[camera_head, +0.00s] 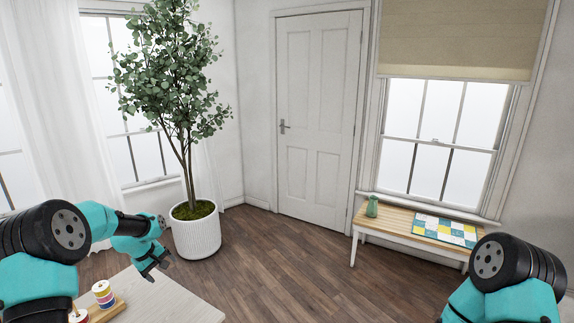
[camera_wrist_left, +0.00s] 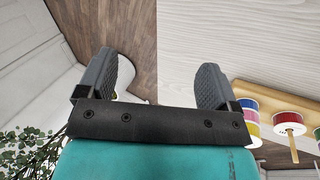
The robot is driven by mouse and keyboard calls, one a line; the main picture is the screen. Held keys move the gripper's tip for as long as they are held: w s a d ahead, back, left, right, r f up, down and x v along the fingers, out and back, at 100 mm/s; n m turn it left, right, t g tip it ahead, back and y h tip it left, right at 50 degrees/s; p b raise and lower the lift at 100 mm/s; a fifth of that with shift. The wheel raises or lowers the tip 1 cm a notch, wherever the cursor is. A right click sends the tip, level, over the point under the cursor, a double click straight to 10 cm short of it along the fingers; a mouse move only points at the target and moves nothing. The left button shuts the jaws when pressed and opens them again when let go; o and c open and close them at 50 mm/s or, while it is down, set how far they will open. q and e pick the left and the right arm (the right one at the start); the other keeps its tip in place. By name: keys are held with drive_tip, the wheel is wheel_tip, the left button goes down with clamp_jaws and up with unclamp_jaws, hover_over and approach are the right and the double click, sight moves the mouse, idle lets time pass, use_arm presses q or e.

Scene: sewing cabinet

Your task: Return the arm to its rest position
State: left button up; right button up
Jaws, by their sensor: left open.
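My left arm comes in from the left in the head view. Beyond the fingers are the tabletop and the wooden floor. My right arm shows only as an upper part at the lower right of the head view; its gripper is out of frame.
Thread spools (camera_head: 103,292) stand on a wooden holder (camera_head: 108,312) at the table's left. They also show in the left wrist view (camera_wrist_left: 289,123). A potted tree (camera_head: 196,236) stands behind the table. A bench (camera_head: 400,228) with a green vase (camera_head: 372,206) and patchwork (camera_head: 444,230) stands under the right window.

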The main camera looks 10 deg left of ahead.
use_arm(q)
drive_tip(key=d+f+m+t, duration=0.1)
drive_tip(key=d+f, duration=0.3)
drive_tip(key=d, duration=0.5)
drive_tip(key=d+f+m+h, duration=0.1)
drive_tip(key=d+f, duration=0.2)
drive_tip(key=d, duration=0.6)
drive_tip(key=d+f+m+t, duration=0.1)
drive_tip(key=d+f, duration=0.3)
drive_tip(key=d, duration=0.4)
drive_tip(key=s+f+m+g, duration=0.2)
drive_tip(key=s+f, duration=0.4)
drive_tip(key=s, duration=1)
drive_tip(key=s+d+f+m+g, duration=0.1)
drive_tip(key=s+f, duration=0.5)
drive_tip(key=s, duration=0.9)
drive_tip(key=m+g, duration=0.1)
drive_tip(key=m, duration=0.1)
drive_tip(key=shift+s+d+m+g, duration=0.15)
drive_tip(key=shift+s+m+g, duration=0.15)
drive_tip(key=shift+s+m, duration=0.1)
